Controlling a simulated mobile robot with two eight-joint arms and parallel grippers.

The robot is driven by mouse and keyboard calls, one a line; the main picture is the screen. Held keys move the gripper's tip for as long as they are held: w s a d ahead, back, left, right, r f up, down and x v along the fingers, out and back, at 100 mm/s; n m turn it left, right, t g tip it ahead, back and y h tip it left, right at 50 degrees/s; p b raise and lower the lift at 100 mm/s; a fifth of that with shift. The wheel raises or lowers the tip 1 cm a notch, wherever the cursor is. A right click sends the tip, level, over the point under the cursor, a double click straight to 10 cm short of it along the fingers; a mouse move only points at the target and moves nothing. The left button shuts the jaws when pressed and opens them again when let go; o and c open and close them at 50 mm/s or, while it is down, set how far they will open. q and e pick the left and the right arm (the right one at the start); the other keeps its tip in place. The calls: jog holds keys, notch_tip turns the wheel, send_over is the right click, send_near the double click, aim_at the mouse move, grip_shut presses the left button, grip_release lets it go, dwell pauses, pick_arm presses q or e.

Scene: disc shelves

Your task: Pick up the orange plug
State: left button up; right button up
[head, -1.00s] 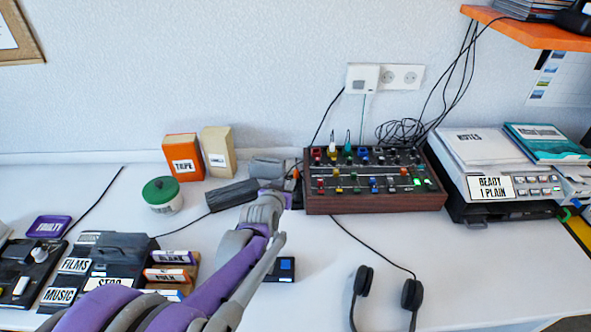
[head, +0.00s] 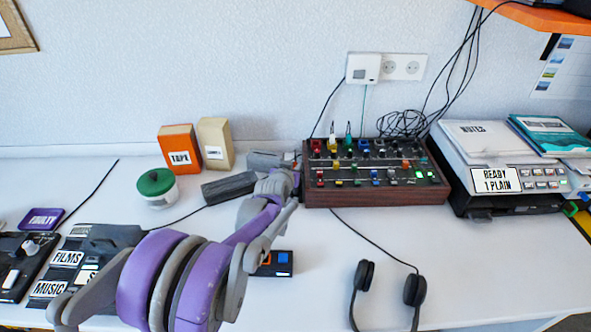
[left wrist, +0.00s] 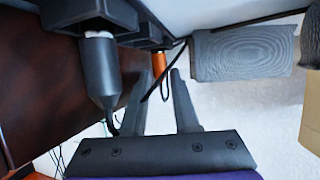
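The orange plug (left wrist: 160,70) shows in the left wrist view, hanging by the dark side of the mixer with a thin black cable from its lower end. My left gripper (left wrist: 164,82) has its two fingers apart, with their tips on either side of the plug; I cannot tell whether they touch it. In the head view my left gripper (head: 284,182) is at the left end of the mixer (head: 375,197), and its hand hides the plug there. My right gripper is not in view.
A large dark grey plug (left wrist: 103,80) hangs close beside the left finger. A grey block (left wrist: 243,53) lies to the right in the wrist view. Headphones (head: 413,290) and a small black device (head: 276,263) lie in front. The front right desk is mostly clear.

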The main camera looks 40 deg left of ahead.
pick_arm(q)
grip_shut()
